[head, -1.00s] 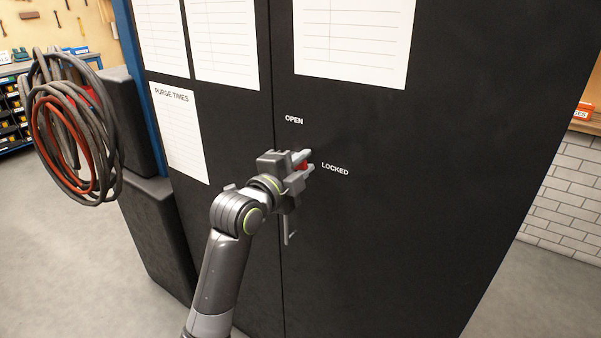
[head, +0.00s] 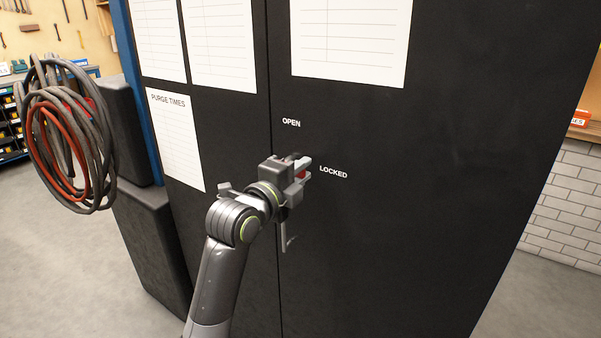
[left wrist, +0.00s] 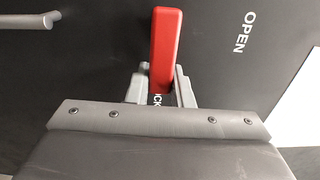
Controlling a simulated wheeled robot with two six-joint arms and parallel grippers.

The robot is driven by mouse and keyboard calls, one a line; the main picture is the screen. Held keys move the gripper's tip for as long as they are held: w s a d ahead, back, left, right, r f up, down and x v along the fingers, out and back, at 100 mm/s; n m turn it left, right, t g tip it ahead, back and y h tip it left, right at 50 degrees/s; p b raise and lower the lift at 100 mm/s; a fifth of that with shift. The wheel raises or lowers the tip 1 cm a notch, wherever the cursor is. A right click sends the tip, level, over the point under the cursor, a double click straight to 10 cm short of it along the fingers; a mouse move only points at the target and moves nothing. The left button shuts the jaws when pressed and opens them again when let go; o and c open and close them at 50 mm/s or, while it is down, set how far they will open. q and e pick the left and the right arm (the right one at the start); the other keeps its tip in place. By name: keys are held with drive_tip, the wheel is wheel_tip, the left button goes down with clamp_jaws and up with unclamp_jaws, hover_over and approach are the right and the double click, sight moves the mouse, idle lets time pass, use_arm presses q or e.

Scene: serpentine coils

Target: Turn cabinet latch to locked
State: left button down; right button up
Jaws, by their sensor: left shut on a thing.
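The black cabinet (head: 400,200) fills the middle of the head view, with white words OPEN (head: 291,122) and LOCKED (head: 333,172) on its door. My left gripper (head: 303,169) is at the door, just left of LOCKED, shut on the red latch (head: 301,174). In the left wrist view the red latch (left wrist: 166,48) runs down between my two grey fingers (left wrist: 160,88). Its held end lies over the word LOCKED, which is partly hidden, and OPEN (left wrist: 245,32) is off to the right. The latch's pivot is not clear. My right gripper is not in view.
A grey door handle (head: 284,236) hangs just below my left gripper. Looped hoses (head: 65,135) hang at the left beside dark boxes (head: 150,235). Paper sheets (head: 177,135) are on the doors. The door right of LOCKED is bare.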

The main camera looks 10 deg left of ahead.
use_arm(q)
drive_tip(key=c, duration=1.3)
unclamp_jaws()
drive_tip(key=shift+p+v, duration=3.7)
drive_tip(key=shift+v, duration=4.95)
drive_tip(key=shift+f, duration=0.1)
